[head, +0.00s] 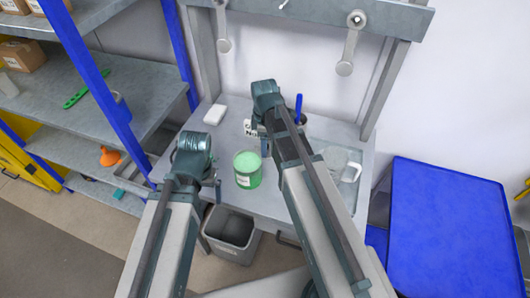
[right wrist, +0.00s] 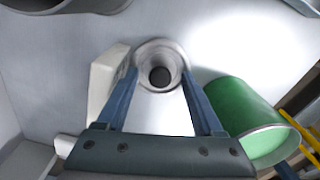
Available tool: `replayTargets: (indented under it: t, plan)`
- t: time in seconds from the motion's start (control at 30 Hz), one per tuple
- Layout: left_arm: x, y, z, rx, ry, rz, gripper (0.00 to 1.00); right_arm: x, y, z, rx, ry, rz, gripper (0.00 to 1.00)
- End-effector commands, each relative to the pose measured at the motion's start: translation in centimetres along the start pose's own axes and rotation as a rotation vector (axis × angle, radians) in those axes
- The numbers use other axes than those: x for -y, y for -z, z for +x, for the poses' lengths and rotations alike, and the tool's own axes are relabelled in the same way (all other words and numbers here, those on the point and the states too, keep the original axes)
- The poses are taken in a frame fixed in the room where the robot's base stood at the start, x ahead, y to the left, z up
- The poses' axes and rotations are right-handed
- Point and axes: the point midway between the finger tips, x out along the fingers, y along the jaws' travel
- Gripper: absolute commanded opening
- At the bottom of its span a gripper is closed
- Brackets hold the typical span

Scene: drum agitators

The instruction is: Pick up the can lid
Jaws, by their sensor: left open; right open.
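A green can (head: 247,172) with a pale green top stands on the grey workbench (head: 228,135). It also shows tilted in the right wrist view (right wrist: 238,108). My right gripper (right wrist: 158,88) is open over the bench, beyond the can in the head view (head: 265,148). A round grey piece (right wrist: 161,52) with a raised rim and dark centre lies between and just beyond its fingers, not gripped. I cannot tell for sure whether it is the can lid. My left gripper (head: 217,183) is open and empty, left of the can near the bench's front edge.
A white block (head: 214,114) lies at the bench's back left. A blue upright handle (head: 299,106) stands behind my right arm, and a clear jug (head: 342,165) stands to its right. A grey bin (head: 232,234) is below the front edge. Blue-posted shelves (head: 90,75) are at left.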

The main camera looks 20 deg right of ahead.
Motion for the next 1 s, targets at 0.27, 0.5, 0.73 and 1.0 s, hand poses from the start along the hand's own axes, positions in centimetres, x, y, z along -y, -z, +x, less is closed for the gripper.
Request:
replayTargets:
  t: [0.27,0.5,0.73,1.0]
  plan:
    - [0.0,0.0,-0.1,0.0,0.0,0.0,1.0,0.0,0.0,-0.1,0.0,0.0,0.0,0.27]
    - [0.0,0.0,0.0,0.0,0.0,0.0,1.0,0.0,0.0,0.0,0.0,0.0,0.0,0.0]
    - [0.0,0.0,-0.1,0.0,0.0,0.0,1.0,0.0,0.0,-0.1,0.0,0.0,0.0,0.0]
    - [0.1,-0.1,-1.2,0.0,0.0,0.0,1.0,0.0,0.0,-1.2,0.0,0.0,0.0,0.0]
